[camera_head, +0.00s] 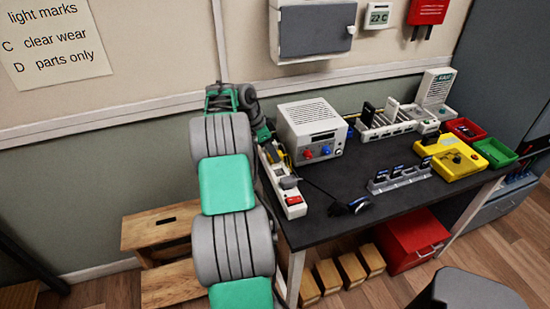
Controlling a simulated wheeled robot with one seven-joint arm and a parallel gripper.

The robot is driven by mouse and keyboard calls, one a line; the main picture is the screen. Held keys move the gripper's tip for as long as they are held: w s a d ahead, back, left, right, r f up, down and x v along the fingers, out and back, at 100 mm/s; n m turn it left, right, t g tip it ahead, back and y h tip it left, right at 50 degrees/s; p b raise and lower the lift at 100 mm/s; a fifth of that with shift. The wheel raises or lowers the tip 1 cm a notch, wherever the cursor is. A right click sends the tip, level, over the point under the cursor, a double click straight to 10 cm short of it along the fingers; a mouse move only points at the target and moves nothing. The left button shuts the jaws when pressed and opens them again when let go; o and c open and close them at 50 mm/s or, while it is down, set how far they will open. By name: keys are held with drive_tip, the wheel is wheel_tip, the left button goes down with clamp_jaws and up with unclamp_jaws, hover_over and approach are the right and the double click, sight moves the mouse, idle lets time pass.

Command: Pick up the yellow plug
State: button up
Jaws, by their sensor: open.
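My arm rises through the middle left of the head view and bends over at the wall. My gripper (268,143) is small and dark, partly hidden by my arm, and points down over the far left corner of the table. It is open. A small yellow piece, which looks like the yellow plug (287,158), shows just below and right of my gripper, beside the white power strip (295,200). Its shape and whether it sits in the strip are too small to tell. I cannot tell whether my fingers touch it.
A white power supply box (313,121) stands close to the right of my gripper. The power strip has a red switch and a grey plug (289,183). A black cable crosses the dark table (345,178). A phone rack (400,179) and yellow device (451,158) stand farther right.

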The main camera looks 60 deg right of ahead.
drive_tip(key=shift+x, duration=0.9)
clamp_jaws()
